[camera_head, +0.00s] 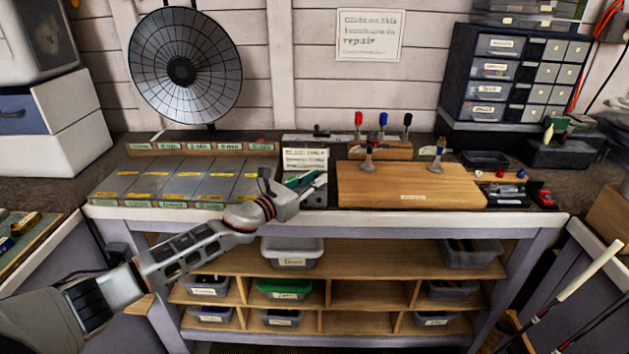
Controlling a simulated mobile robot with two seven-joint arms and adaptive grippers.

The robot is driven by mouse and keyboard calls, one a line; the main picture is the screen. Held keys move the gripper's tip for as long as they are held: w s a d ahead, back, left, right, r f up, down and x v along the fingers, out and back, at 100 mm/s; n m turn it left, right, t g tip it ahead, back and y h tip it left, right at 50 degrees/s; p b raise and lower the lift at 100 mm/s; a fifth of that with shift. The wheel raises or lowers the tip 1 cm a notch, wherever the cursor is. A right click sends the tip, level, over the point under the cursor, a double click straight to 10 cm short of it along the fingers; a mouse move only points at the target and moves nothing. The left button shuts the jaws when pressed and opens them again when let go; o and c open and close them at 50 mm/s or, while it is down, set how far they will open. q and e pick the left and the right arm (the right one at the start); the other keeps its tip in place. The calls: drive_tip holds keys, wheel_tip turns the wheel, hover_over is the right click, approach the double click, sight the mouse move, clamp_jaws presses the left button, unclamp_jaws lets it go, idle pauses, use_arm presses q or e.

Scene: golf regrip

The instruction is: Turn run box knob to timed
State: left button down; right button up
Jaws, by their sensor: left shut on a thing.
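My left arm reaches in from the lower left to the middle of the bench. My left gripper (311,181), with dark and green finger parts, is shut at a small dark box, apparently the run box (317,198). The box sits between the grey panelled mat and the wooden board. What the fingers close on, apparently the box's knob, is hidden behind them, so its setting cannot be read. A white text card (305,159) stands just behind the gripper. My right gripper is not in view.
The grey mat (180,181) with yellow labels lies left of the gripper. The wooden board (400,190) lies right, with clamp-like tools (367,160) at its back edge. Small coloured items (510,190) lie farther right.

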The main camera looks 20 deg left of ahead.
use_arm(q)
drive_tip(key=c, duration=2)
unclamp_jaws()
drive_tip(key=shift+w, duration=0.1)
drive_tip(key=shift+v, duration=6)
drive_tip(key=shift+o, duration=0.5)
